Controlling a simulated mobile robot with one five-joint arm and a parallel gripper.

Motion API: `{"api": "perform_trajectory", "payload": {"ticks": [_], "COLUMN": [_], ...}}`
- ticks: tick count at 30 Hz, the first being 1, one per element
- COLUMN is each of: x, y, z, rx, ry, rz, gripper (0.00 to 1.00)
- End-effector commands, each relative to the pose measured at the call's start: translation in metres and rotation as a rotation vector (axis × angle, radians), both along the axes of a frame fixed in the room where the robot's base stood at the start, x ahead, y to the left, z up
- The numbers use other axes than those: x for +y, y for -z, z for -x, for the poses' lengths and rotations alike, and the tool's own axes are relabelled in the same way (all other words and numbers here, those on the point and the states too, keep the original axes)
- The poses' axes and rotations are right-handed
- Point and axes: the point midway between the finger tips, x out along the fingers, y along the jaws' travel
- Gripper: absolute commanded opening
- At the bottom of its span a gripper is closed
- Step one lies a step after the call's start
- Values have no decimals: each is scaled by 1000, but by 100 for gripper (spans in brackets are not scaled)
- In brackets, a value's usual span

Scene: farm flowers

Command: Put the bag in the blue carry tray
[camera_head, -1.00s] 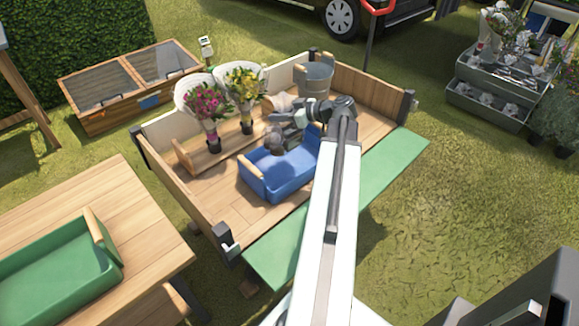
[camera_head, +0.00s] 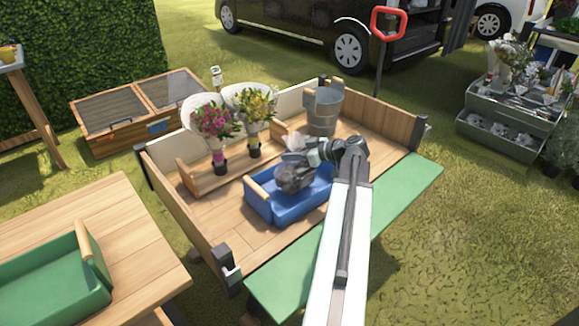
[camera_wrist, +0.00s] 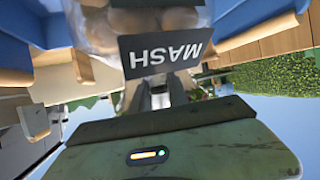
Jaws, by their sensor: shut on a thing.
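The blue carry tray (camera_head: 262,205), with wooden end handles, stands on the wooden trailer bed. My gripper (camera_wrist: 155,97) is shut on the bag, a clear bag with brown contents and a dark label reading MASH (camera_wrist: 165,52). In the head view my gripper (camera_head: 284,186) is over the tray, low between its walls. The blue tray wall (camera_wrist: 38,35) and wooden handles flank the bag in the wrist view. Whether the bag touches the tray floor cannot be told.
A wooden carrier with two wrapped bouquets (camera_head: 216,124) stands left of the tray. A metal bucket (camera_head: 323,112) stands behind it. Wooden side boards (camera_head: 378,116) edge the trailer. A green tray (camera_head: 52,282) sits on the table at lower left.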

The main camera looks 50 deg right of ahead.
Motion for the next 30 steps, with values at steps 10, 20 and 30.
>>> {"api": "perform_trajectory", "payload": {"ticks": [10,20,30], "x": [1,1,1], "y": [27,30,23], "z": [-1,-1,1], "rx": [-2,0,0], "ry": [-1,-1,-1], "rz": [-1,0,0], "gripper": [0,42,42]}}
